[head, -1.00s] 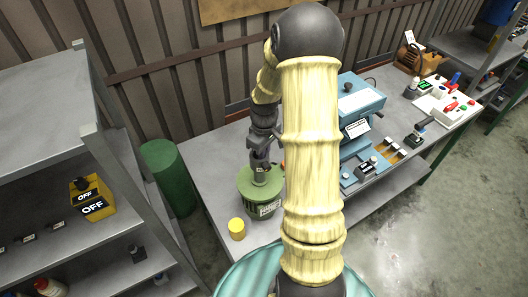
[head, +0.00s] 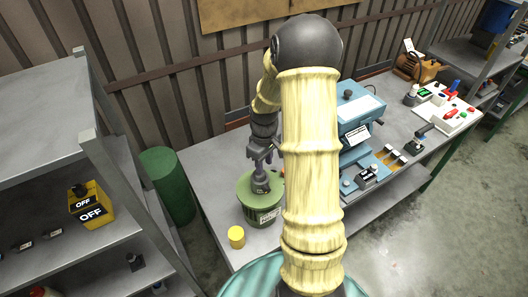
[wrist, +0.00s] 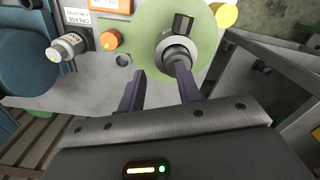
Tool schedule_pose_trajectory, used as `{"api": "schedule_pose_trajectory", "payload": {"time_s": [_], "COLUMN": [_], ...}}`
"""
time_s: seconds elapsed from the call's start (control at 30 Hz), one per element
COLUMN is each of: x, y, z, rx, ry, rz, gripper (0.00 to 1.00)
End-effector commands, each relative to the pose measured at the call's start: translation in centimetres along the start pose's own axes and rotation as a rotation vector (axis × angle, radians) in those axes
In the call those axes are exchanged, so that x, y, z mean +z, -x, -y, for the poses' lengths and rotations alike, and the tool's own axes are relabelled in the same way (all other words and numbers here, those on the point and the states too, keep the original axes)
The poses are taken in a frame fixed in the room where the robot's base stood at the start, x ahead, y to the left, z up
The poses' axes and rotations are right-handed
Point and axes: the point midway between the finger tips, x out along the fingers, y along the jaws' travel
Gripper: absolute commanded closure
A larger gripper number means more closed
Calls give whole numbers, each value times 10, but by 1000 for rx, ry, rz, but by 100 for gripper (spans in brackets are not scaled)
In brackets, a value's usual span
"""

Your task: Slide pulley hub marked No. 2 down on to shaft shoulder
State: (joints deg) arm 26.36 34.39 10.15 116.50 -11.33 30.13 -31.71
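A grey ringed hub (head: 260,184) sits at the middle of the green round housing (head: 247,204) on the workbench. The wrist view shows the hub (wrist: 177,51) from above on the pale green top (wrist: 150,25), with a dark slotted block (wrist: 183,23) beside it. I cannot read a No. 2 mark on it. My gripper (wrist: 158,78) is open, with nothing between its fingers. The right finger overlaps the near edge of the hub; I cannot tell whether they touch. In the head view my gripper (head: 263,154) is just above the hub. The shaft shoulder is hidden.
A yellow cylinder (head: 237,236) stands in front of the housing. A blue machine (head: 360,120) stands to the right, partly behind my arm. A grey shelf (head: 45,110) and a green barrel (head: 168,185) are at the left. An orange knob (wrist: 109,39) shows in the wrist view.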

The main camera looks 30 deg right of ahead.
Motion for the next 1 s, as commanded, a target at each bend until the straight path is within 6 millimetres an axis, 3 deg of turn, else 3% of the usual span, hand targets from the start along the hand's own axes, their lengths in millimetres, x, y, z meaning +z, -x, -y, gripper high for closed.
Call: {"api": "schedule_pose_trajectory", "payload": {"time_s": [0.27, 0.8, 1.0], "x": [-1, -1, -1], "y": [29, 137, 166], "z": [-1, -1, 0], "rx": [5, 6, 3], "ry": [-2, -1, 1], "rz": [-5, -6, -3], "gripper": [66, 66, 66]}}
